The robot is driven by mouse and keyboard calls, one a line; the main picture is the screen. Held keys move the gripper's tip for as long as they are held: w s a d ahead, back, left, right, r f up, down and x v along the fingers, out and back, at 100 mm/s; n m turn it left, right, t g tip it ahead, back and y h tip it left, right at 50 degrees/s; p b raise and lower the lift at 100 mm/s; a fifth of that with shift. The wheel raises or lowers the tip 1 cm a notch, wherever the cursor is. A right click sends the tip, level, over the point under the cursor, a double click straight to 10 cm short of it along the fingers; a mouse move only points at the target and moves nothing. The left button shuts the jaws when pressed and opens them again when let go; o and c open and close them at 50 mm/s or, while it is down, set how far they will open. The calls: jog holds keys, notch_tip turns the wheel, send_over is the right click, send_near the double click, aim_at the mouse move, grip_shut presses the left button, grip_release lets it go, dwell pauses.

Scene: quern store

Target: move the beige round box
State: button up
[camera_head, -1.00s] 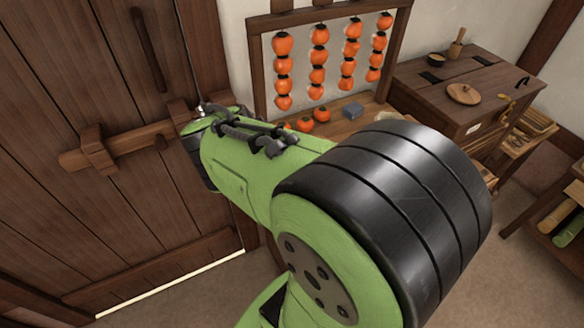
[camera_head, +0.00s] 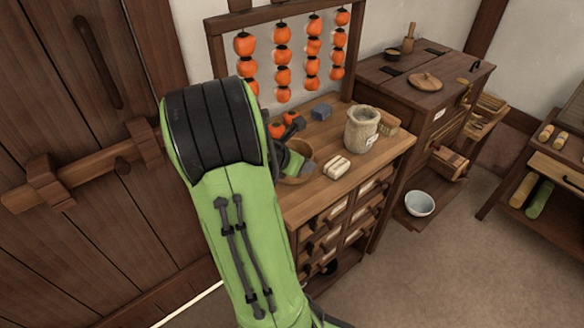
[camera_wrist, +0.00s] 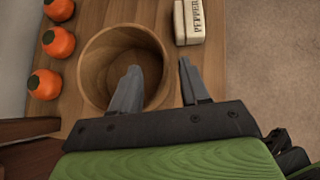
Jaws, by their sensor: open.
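A round, open, light-brown wooden box (camera_head: 301,176) stands on the drawer cabinet's top, partly hidden by my arm and gripper. It fits the beige round box best. In the wrist view its round rim and inside (camera_wrist: 104,62) show, and it looks empty. My gripper (camera_wrist: 160,68) is open. Its left finger is over the box's opening and its right finger is just outside the right rim, so the wall lies between them. I cannot tell how deep the fingers reach.
A pepper packet (camera_wrist: 188,22) lies close to the right finger. A beige stoneware jar (camera_head: 362,128) stands behind it. Several orange persimmons (camera_wrist: 57,44) sit left of the box. The cabinet top (camera_head: 385,150) is clear at front right. A wooden door (camera_head: 75,120) is left.

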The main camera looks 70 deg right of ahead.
aim_at(306, 177)
jog(key=b+x, duration=0.1)
jog(key=x, duration=0.3)
jog(key=shift+s+f, duration=0.15)
jog(key=shift+f, duration=0.1)
jog(key=shift+a, duration=0.1)
grip_shut()
jog(key=shift+r, duration=0.1)
notch_tip(306, 177, up, 10)
jog(key=p, duration=0.4)
